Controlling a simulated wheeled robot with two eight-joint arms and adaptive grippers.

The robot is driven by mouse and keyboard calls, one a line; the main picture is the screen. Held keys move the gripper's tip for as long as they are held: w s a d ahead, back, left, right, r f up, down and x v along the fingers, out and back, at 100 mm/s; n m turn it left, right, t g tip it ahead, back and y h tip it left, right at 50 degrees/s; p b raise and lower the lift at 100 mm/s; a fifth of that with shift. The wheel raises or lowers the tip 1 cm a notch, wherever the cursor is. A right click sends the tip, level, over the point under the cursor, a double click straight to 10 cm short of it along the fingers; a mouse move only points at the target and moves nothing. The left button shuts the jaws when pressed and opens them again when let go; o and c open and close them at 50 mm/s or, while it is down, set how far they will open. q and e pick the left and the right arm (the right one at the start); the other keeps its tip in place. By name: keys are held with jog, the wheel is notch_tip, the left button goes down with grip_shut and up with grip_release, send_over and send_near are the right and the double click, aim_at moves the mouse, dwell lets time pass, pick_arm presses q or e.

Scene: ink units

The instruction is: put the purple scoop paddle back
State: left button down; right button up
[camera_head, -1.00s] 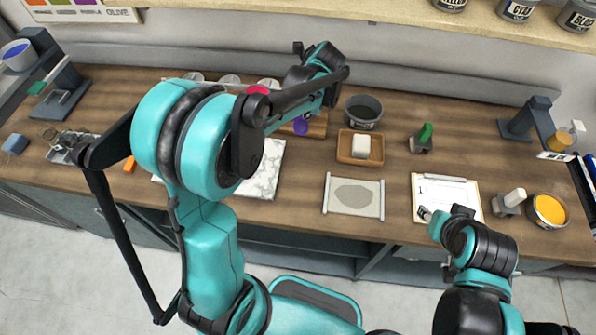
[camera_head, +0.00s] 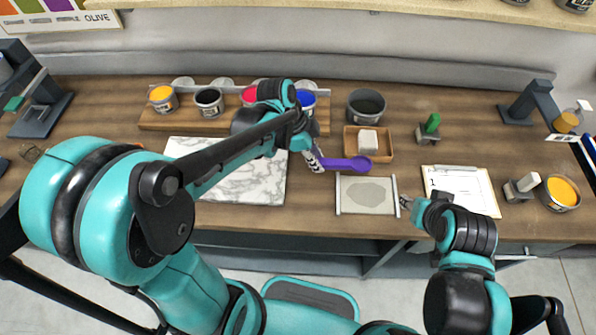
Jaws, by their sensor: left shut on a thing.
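The purple scoop paddle (camera_head: 357,164) shows in the head view just right of the marble slab, its round end to the right near the small wooden tray. My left gripper (camera_head: 316,161) is shut on its left end, and the arm comes in from the left over the slab. I cannot tell whether the paddle touches the table. My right gripper (camera_head: 406,202) is at the right edge of the grey-patched sheet, small in view; whether it is open is unclear.
A wooden rack (camera_head: 185,119) holds several ink cups at the back. A marble slab (camera_head: 245,185), a wooden tray with a white block (camera_head: 386,157), a dark pot (camera_head: 366,105), a sheet with rods (camera_head: 350,205) and a clipboard (camera_head: 470,198) lie around. Bare wood lies behind the clipboard.

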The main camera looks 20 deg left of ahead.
pick_arm(q)
jog(key=b, duration=0.2)
send_over(300, 176)
jog(key=a, duration=0.2)
jog(key=f, duration=0.4)
jog(key=shift+s+d, duration=0.1)
jog(key=shift+d, duration=0.1)
jog(key=shift+f+b, duration=0.55)
jog(key=shift+f, duration=1.35)
jog(key=shift+f, duration=0.15)
jog(key=c, duration=1.3)
grip_release()
